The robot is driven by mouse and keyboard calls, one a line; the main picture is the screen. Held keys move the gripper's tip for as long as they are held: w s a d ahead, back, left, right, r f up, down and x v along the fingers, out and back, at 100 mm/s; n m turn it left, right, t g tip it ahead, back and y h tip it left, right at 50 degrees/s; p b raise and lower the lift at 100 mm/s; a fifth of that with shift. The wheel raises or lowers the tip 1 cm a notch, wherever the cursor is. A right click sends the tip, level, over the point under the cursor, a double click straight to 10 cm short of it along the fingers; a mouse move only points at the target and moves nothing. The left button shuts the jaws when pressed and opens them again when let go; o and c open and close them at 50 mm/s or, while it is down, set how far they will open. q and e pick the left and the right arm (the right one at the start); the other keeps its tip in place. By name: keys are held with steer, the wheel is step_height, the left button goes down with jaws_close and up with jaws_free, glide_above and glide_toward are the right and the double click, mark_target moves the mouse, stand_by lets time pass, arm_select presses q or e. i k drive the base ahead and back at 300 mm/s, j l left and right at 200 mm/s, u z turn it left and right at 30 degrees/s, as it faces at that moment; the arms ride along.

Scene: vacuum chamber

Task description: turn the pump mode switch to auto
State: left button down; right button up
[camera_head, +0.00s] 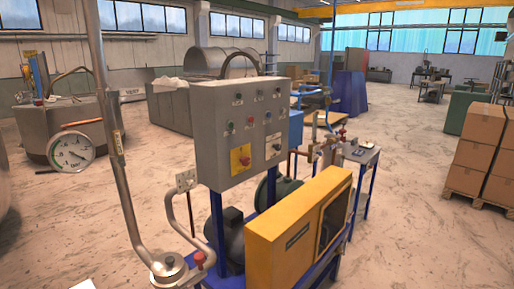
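A grey control box (208,150) stands upright on a blue frame near the middle of the view. Its front carries several small buttons and lamps, among them a green one (229,126) and a red one (250,121). A red rotary switch on a yellow plate (241,160) sits at the lower left of the front. A dark knob on a pale plate (274,147) sits at the lower right. The labels are too small to read, so I cannot tell which is the pump mode switch or its setting. Neither gripper shows in this view.
A yellow pump housing (290,232) stands low in front of the box, to the right. A grey pipe (116,150) and a round gauge (71,151) are at the left. A small table (365,157) stands behind. Stacked cartons (481,128) are at the right. Open floor lies between.

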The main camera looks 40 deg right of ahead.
mark_target(277, 147)
steer(key=l+u, duration=0.3)
steer(key=l, duration=0.2)
steer(key=k+l+u, duration=0.3)
steer(key=l, duration=0.2)
steer(key=k+l+u, duration=0.1)
steer(key=l, duration=0.6)
steer(key=k+l+u, duration=0.15)
steer(key=l, duration=0.15)
